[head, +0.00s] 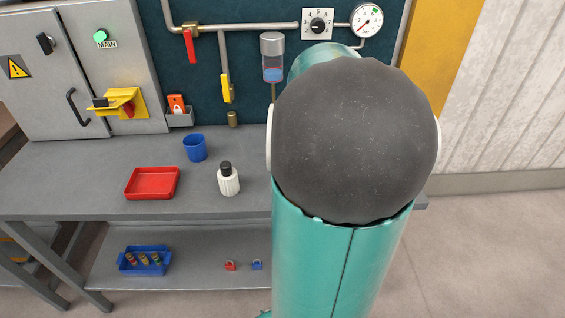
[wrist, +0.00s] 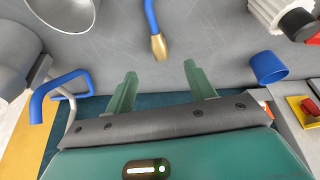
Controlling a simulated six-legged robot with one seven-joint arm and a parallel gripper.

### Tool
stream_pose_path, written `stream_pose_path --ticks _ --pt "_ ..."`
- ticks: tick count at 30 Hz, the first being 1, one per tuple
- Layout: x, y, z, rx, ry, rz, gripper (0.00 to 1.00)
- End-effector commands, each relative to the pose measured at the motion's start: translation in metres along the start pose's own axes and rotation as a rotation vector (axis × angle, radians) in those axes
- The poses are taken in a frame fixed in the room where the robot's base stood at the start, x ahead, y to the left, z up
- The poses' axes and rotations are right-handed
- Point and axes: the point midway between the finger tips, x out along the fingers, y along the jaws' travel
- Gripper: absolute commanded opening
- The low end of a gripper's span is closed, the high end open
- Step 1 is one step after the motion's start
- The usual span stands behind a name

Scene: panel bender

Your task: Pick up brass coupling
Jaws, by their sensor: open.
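A brass coupling (wrist: 159,47) shows in the wrist view at the end of a blue hose (wrist: 151,15) over the grey bench top. My gripper (wrist: 160,69) is open and empty, its two green fingers apart. The coupling appears just past the fingertips and between their lines, not held; I cannot tell the height gap. My arm hides this spot in the head view. A small brass cylinder (head: 232,119) also shows in the head view at the back of the bench, near the wall; I cannot tell whether it is loose.
The bench (head: 75,180) carries a red tray (head: 152,183), a blue cup (head: 195,148) and a white bottle (head: 228,181). Grey metal objects (wrist: 68,10) and a blue handle (wrist: 58,92) flank my gripper on the left. Pipes (head: 240,28) run along the back wall.

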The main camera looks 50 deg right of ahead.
Motion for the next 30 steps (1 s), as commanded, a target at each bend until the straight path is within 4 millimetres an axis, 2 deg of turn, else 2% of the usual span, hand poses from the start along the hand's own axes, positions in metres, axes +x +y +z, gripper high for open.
stream_pose_path --ticks 3,9,16,24,30 --pt "0.026 -0.002 0.001 0.000 -0.005 -0.005 0.55" --pt "0.058 -0.003 -0.001 -0.003 -0.003 -0.004 0.55" --pt "0.074 -0.001 -0.001 -0.003 -0.002 -0.004 0.55" --pt "0.111 0.004 -0.001 -0.003 -0.001 -0.003 0.55" --pt "0.116 0.005 -0.002 -0.002 0.000 -0.001 0.55"
